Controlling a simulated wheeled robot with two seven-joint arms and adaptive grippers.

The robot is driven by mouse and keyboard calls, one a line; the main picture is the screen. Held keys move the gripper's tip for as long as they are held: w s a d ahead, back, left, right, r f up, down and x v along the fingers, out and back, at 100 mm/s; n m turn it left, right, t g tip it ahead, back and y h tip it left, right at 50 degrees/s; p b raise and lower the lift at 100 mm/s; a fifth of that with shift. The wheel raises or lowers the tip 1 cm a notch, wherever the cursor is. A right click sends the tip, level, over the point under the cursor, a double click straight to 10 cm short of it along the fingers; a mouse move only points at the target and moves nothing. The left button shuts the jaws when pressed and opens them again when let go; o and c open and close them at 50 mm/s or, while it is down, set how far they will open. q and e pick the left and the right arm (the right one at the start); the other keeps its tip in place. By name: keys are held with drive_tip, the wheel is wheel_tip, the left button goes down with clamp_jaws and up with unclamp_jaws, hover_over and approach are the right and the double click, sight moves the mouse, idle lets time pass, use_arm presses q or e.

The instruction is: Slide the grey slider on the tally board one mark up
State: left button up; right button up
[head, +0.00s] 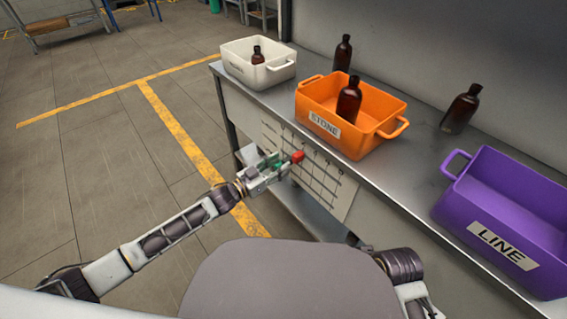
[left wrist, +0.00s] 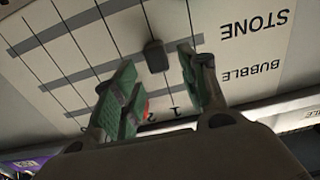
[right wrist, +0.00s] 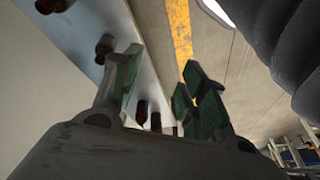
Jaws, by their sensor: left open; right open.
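The tally board (head: 335,192) is a pale sheet with ruled lines on the front of the bench. In the left wrist view the board (left wrist: 245,65) appears upside down, with STONE and BUBBLE lettering. The dark grey slider (left wrist: 154,55) sits on one of its lines, in the gap between my left fingers. My left gripper (left wrist: 157,72) is open and I cannot tell whether it touches the slider. In the head view my left gripper (head: 279,168) is at the board and the grey slider is not clear. A red slider (head: 297,156) shows beside it. My right gripper (right wrist: 160,80) is open and empty.
On the bench (head: 405,180) stand a white crate (head: 262,74), an orange STONE crate (head: 335,132) and a purple LINE crate (head: 470,215). Amber bottles stand in the white and orange crates. Two more, one bottle (head: 343,53) and another (head: 461,108), stand outside them.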

use_arm(q)
drive_tip(key=shift+w+d, duration=0.9)
use_arm(e)
drive_tip(key=shift+a+f, duration=0.15)
drive_tip(key=shift+f, duration=0.4)
drive_tip(key=shift+a+f, duration=0.15)
drive_tip(key=shift+f, duration=0.4)
use_arm(q)
drive_tip(key=shift+c, duration=0.3)
use_arm(e)
drive_tip(key=shift+w+r, duration=0.1)
drive_tip(key=shift+r, duration=0.1)
use_arm(q)
clamp_jaws()
use_arm(e)
drive_tip(key=shift+w+r, duration=0.1)
drive_tip(key=shift+r, duration=0.1)
